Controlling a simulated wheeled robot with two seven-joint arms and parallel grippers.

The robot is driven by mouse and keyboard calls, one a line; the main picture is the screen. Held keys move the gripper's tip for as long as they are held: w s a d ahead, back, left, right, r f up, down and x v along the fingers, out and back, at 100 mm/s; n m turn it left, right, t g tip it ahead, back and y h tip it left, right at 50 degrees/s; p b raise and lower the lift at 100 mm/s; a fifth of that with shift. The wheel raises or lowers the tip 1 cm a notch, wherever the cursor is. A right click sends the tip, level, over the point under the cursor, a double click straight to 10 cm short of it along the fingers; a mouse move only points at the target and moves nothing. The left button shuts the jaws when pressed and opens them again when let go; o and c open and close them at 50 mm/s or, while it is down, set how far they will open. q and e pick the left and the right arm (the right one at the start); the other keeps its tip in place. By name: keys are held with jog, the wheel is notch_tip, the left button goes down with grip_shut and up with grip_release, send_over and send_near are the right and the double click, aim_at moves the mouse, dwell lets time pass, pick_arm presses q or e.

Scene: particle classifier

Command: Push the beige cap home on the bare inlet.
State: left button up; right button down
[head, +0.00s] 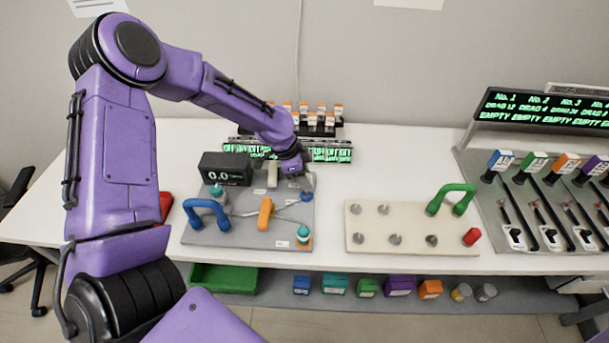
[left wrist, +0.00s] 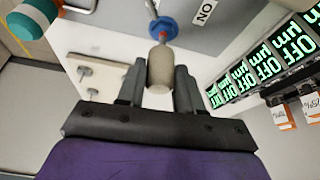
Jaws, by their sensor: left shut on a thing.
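In the left wrist view, my left gripper (left wrist: 160,85) is shut on the beige cap (left wrist: 159,68), one grey finger on each side of it. In the head view, my left gripper (head: 302,180) points down over the right back part of the grey plate (head: 240,236). The blue fitting (head: 307,196) shows just below it, and the held cap is hidden. My right gripper is out of view.
The grey plate carries a blue handle (head: 208,212), an orange lever (head: 265,214) and a teal-capped fitting (head: 304,236). A black display (head: 226,168) stands behind. A cream board (head: 365,240) with metal posts lies to the right. Bare white table lies between them.

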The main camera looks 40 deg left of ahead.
pick_arm(q)
jog(key=shift+f+b, duration=1.1)
jog(key=shift+f, duration=0.65)
jog(key=o, duration=1.1)
jog(key=v, duration=1)
jog(key=shift+r+b, duration=0.25)
jog(key=shift+b, duration=0.05)
jog(key=shift+r, duration=0.1)
